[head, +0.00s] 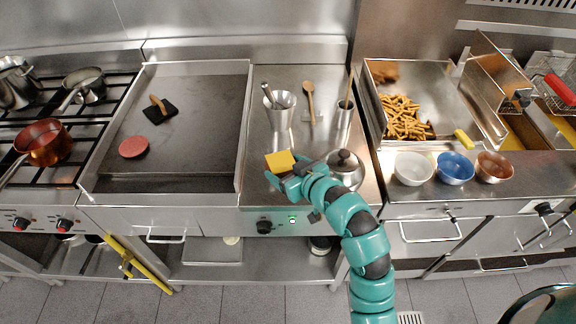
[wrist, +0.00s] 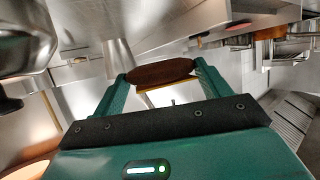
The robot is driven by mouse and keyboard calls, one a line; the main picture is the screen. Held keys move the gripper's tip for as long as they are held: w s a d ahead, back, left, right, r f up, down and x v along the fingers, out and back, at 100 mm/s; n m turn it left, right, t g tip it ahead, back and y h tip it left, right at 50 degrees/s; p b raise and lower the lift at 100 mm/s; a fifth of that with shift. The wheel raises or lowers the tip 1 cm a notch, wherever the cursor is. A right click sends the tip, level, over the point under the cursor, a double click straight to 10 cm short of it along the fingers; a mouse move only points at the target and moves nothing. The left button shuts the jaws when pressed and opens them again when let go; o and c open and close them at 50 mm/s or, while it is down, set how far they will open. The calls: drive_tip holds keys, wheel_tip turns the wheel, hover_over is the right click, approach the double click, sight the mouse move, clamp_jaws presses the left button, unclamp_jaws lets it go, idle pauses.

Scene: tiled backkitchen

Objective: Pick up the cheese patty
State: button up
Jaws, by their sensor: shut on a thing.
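The cheese patty (head: 280,161) shows a square yellow cheese slice on top in the head view. In the wrist view the brown edge of the patty (wrist: 161,72) sits between the two fingers, with a strip of yellow cheese along it. My gripper (head: 277,176) is shut on the cheese patty, near the front of the steel counter between the griddle and the fry station. The gripper also shows in the wrist view (wrist: 160,80), one finger on each side of the patty. The fingers and wrist hide part of the patty in the head view.
A lidded pot (head: 345,168) stands close to the right of my gripper. A steel cup (head: 281,112) and a wooden spoon (head: 309,100) are behind. The griddle (head: 190,120) at left holds a red patty (head: 133,147) and a press (head: 160,109). Bowls (head: 413,168) stand at right.

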drive_tip(key=shift+s+a+r+p, duration=0.1)
drive_tip(key=shift+s+r+p, duration=0.65)
drive_tip(key=shift+r+p, duration=0.4)
drive_tip(key=s+r+p, duration=0.2)
drive_tip(key=s+p, duration=0.6)
drive_tip(key=p, duration=0.4)
drive_tip(key=shift+a+r, duration=0.35)
drive_tip(key=shift+a, duration=0.1)
